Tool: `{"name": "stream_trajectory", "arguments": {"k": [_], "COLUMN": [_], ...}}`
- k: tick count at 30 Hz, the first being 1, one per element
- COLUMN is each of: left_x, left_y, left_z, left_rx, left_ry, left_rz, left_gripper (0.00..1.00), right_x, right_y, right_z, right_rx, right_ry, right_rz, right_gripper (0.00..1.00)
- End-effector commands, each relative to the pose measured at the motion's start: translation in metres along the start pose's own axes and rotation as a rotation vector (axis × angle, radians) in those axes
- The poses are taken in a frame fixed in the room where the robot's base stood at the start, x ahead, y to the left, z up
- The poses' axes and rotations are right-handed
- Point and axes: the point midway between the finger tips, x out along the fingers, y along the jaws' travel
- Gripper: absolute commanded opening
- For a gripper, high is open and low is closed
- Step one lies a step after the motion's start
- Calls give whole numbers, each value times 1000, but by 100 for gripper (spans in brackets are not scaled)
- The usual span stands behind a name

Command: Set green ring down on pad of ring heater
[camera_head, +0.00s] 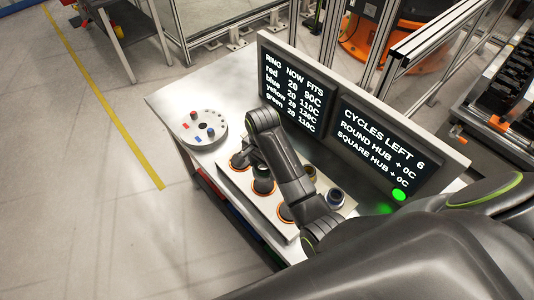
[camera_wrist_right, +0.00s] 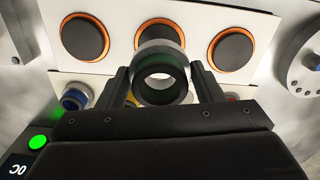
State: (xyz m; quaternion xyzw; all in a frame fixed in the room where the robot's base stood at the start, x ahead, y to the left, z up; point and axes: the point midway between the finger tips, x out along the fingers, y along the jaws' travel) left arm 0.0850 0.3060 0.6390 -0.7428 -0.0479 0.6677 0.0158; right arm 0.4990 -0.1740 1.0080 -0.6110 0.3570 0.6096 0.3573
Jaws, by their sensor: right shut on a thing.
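The green ring (camera_wrist_right: 160,82) is dark, with a faint green tint, and sits between the fingers of my right gripper (camera_wrist_right: 163,88), which is shut on it. In the head view my right gripper (camera_head: 262,168) is over the middle of the ring heater (camera_head: 232,178), a pale plate with a row of dark, orange-rimmed pads. In the wrist view the ring overlaps the middle pad (camera_wrist_right: 160,27); a gap below it is hard to judge. The left pad (camera_wrist_right: 85,38) and right pad (camera_wrist_right: 232,49) are bare. My left gripper is out of view.
A blue ring (camera_head: 335,196) stands at the heater's right; other rings are partly hidden by my arm. A round grey disc (camera_head: 207,128) with small red and blue parts lies at the table's left. Two screens (camera_head: 295,90) stand behind, with a green lamp (camera_head: 398,195).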

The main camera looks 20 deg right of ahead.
Motion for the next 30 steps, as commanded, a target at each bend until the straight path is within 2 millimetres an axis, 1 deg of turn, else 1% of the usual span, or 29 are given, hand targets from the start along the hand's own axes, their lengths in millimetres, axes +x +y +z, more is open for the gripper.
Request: {"name": "stream_trajectory", "arguments": {"k": [9, 15, 20, 30], "left_x": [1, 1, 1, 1], "left_y": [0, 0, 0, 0], "left_z": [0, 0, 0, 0], "left_rx": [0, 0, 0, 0], "left_ry": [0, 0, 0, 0], "left_rz": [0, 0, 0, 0], "left_gripper": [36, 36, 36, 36], "right_x": [34, 49, 54, 54], "right_y": [0, 0, 0, 0], "right_z": [0, 0, 0, 0], "right_rx": [0, 0, 0, 0], "right_ry": [-1, -1, 0, 0], "right_rz": [3, 1, -1, 0], "right_gripper": [24, 24, 24, 24]}}
